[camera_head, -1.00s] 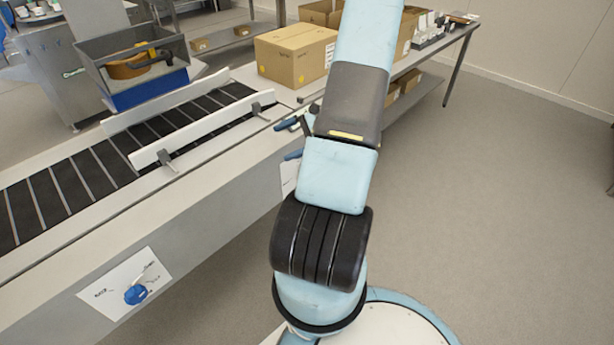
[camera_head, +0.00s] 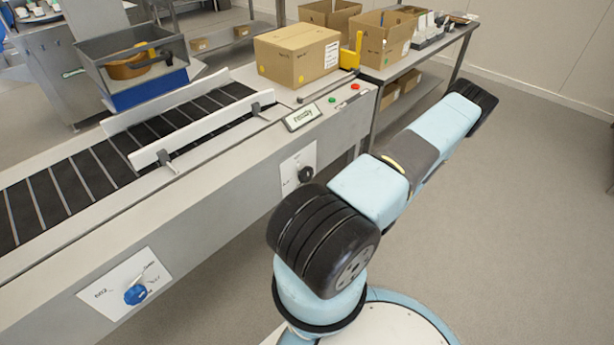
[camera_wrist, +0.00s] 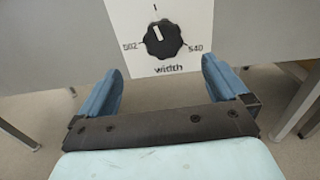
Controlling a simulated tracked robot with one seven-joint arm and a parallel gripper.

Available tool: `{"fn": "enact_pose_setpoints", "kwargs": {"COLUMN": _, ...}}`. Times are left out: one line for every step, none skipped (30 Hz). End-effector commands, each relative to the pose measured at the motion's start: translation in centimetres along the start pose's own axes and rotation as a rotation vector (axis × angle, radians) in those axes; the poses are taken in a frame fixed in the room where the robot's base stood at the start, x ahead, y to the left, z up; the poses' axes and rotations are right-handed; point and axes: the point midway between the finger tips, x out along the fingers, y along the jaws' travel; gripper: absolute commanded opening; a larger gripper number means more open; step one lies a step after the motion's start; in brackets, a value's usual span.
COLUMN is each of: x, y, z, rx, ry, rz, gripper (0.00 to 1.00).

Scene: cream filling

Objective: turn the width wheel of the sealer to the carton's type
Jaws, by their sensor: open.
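The width wheel (camera_wrist: 163,39) is a black knob with a white pointer on a white plate, with 502 printed at its left and 540 at its right. Its pointer stands nearly straight up, slightly left, near the top tick. The wheel also shows in the head view (camera_head: 305,174), on the sealer's (camera_head: 225,180) front panel. The carton (camera_head: 297,57) is a closed brown box at the sealer's far end; its type print is too small to read. My gripper (camera_wrist: 162,67) is open and empty, its blue fingers below and either side of the wheel, apart from it.
A blue knob (camera_head: 135,294) sits on another plate at the near left. A display (camera_head: 301,117) reads "ready", with green and red buttons beside it. A grey bin (camera_head: 130,60) stands behind the conveyor (camera_head: 75,185). Open cartons (camera_head: 383,42) stand at the back. Right floor is clear.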

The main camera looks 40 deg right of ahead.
Motion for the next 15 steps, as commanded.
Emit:
{"fn": "enact_pose_setpoints", "kwargs": {"x": -0.3, "y": 0.0, "z": -0.5, "rx": 0.009, "ry": -0.002, "rz": -0.018, "gripper": 1.0}}
{"fn": "enact_pose_setpoints", "kwargs": {"x": -0.3, "y": 0.0, "z": -0.6, "rx": 0.013, "ry": -0.002, "rz": -0.024, "gripper": 1.0}}
{"fn": "enact_pose_setpoints", "kwargs": {"x": -0.3, "y": 0.0, "z": -0.8, "rx": 0.016, "ry": -0.003, "rz": -0.03, "gripper": 1.0}}
{"fn": "enact_pose_setpoints", "kwargs": {"x": -0.3, "y": 0.0, "z": -0.9, "rx": 0.017, "ry": -0.003, "rz": -0.033, "gripper": 1.0}}
{"fn": "enact_pose_setpoints", "kwargs": {"x": -0.2, "y": 0.0, "z": -0.9, "rx": 0.018, "ry": -0.003, "rz": -0.035, "gripper": 1.0}}
{"fn": "enact_pose_setpoints", "kwargs": {"x": 0.1, "y": -0.1, "z": -0.9, "rx": 0.019, "ry": -0.003, "rz": -0.037, "gripper": 1.0}}
{"fn": "enact_pose_setpoints", "kwargs": {"x": 0.3, "y": -0.1, "z": -0.9, "rx": 0.019, "ry": -0.003, "rz": -0.037, "gripper": 1.0}}
{"fn": "enact_pose_setpoints", "kwargs": {"x": 0.6, "y": -0.1, "z": -0.9, "rx": 0.018, "ry": -0.003, "rz": -0.037, "gripper": 1.0}}
{"fn": "enact_pose_setpoints", "kwargs": {"x": 1.1, "y": -0.1, "z": -0.9, "rx": 0.018, "ry": -0.004, "rz": -0.035, "gripper": 1.0}}
{"fn": "enact_pose_setpoints", "kwargs": {"x": 1.6, "y": -0.1, "z": -0.9, "rx": 0.018, "ry": -0.004, "rz": -0.034, "gripper": 1.0}}
{"fn": "enact_pose_setpoints", "kwargs": {"x": 2.1, "y": -0.1, "z": -0.9, "rx": 0.018, "ry": -0.005, "rz": -0.034, "gripper": 1.0}}
{"fn": "enact_pose_setpoints", "kwargs": {"x": 2.8, "y": -0.1, "z": -0.9, "rx": 0.018, "ry": -0.003, "rz": -0.034, "gripper": 1.0}}
{"fn": "enact_pose_setpoints", "kwargs": {"x": 3.3, "y": -0.1, "z": -0.9, "rx": 0.018, "ry": -0.003, "rz": -0.033, "gripper": 1.0}}
{"fn": "enact_pose_setpoints", "kwargs": {"x": 3.8, "y": -0.1, "z": -0.9, "rx": 0.017, "ry": -0.004, "rz": -0.033, "gripper": 1.0}}
{"fn": "enact_pose_setpoints", "kwargs": {"x": 4.5, "y": -0.2, "z": -0.8, "rx": 0.017, "ry": -0.004, "rz": -0.034, "gripper": 1.0}}
